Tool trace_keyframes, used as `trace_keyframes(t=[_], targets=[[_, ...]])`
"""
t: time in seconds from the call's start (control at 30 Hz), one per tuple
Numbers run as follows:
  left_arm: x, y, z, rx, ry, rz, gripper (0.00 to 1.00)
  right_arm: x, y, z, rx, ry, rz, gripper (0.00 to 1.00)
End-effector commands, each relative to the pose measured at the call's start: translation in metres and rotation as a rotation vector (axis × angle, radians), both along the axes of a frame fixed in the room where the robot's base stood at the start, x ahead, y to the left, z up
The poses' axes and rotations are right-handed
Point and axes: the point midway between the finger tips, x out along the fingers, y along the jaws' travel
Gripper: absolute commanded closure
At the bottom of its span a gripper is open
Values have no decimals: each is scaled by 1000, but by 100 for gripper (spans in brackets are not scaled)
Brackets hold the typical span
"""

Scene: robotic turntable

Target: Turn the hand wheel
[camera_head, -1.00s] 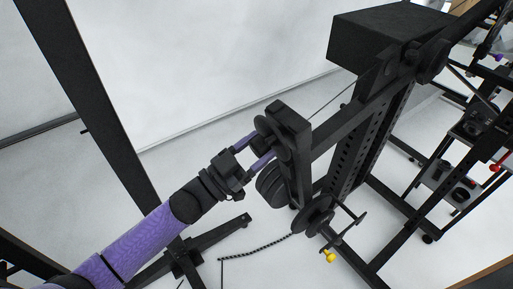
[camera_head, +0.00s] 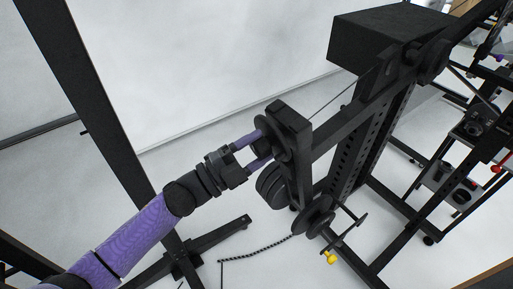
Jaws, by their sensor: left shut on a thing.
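The hand wheel (camera_head: 268,128) is a dark disc at the top of a black upright post (camera_head: 293,160), in the middle of the head view. My left gripper (camera_head: 258,151) comes in from the lower left on a purple arm. Its two purple fingers reach to the wheel's near side and are shut on a part of it. The fingertips and the gripped part are partly hidden against the dark wheel. My right gripper is not in view.
Dark discs (camera_head: 271,186) sit low on the post. A black box (camera_head: 383,42) tops the frame at the upper right. A yellow knob (camera_head: 329,257) shows at lower right. A black beam (camera_head: 95,105) crosses the left side. A rope lies on the pale floor.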

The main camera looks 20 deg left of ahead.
Motion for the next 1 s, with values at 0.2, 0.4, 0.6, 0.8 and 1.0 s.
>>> trace_keyframes(t=[0.2, 0.4, 0.6, 0.8, 1.0], targets=[[0, 0, -1, 155, -118, 50, 99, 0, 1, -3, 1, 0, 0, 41], [0, 0, -1, 301, -232, 96, 99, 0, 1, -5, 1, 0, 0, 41], [0, 0, -2, 445, -345, 143, 99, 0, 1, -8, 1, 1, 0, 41], [0, 0, -2, 575, -446, 184, 99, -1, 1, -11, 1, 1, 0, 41], [0, 0, -2, 682, -529, 219, 99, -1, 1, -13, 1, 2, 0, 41]])
